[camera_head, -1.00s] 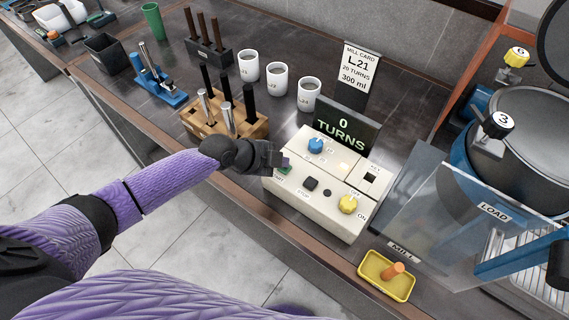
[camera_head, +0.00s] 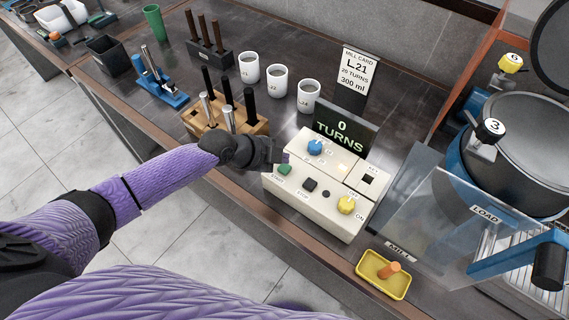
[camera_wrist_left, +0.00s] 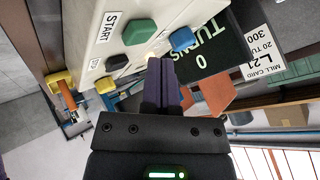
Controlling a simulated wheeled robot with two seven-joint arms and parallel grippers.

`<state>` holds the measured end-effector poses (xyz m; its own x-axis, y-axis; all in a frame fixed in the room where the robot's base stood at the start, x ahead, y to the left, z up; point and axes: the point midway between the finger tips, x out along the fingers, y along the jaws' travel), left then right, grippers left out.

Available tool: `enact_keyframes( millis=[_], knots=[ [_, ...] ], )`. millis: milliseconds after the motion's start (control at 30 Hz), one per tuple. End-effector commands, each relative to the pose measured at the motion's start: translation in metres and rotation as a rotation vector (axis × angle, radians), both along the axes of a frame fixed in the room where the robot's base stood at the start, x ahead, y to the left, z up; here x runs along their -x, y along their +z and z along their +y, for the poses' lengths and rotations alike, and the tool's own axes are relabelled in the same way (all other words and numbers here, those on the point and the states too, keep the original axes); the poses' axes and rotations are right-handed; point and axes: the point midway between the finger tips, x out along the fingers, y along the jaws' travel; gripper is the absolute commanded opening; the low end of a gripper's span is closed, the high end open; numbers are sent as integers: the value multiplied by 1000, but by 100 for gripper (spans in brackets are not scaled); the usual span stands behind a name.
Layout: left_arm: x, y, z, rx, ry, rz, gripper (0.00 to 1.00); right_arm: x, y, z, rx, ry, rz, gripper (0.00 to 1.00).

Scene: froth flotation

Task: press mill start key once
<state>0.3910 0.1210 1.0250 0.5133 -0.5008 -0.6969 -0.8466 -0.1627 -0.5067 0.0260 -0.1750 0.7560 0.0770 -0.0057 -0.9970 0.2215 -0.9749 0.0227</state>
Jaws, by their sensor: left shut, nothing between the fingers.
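The cream mill control box (camera_head: 325,209) stands near the front edge of the bench. Its green START key (camera_head: 284,169) is at the left end, with a black STOP key (camera_head: 310,184) beside it. The display (camera_head: 346,131) reads "0 TURNS". My left gripper (camera_head: 279,151) is shut and empty, just above and behind the green key, apparently clear of it. In the left wrist view, the shut fingers (camera_wrist_left: 163,88) lie below the green START key (camera_wrist_left: 139,32) in the picture, with a visible gap. My right gripper is not in view.
A blue knob (camera_head: 315,147) and a yellow ON knob (camera_head: 346,205) are on the same box. A yellow tray (camera_head: 365,287) lies in front. The mill with its clear guard (camera_head: 425,215) is at the right. Cups (camera_head: 308,96) and a wooden tool block (camera_head: 196,124) stand behind.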

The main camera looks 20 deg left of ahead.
Motion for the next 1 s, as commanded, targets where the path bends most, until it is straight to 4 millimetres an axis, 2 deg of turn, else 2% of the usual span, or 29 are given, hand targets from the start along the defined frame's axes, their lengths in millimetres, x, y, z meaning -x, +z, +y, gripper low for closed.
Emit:
enact_keyframes(
  millis=[100, 433, 1000],
  knots=[
    [0, 16, 0, 0, -1, -2, 0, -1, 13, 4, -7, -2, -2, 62],
    [0, 47, 0, 0, 0, -1, 0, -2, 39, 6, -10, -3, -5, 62],
    [0, 46, 0, 0, 0, 0, 0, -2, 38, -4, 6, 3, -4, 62]
  ],
)
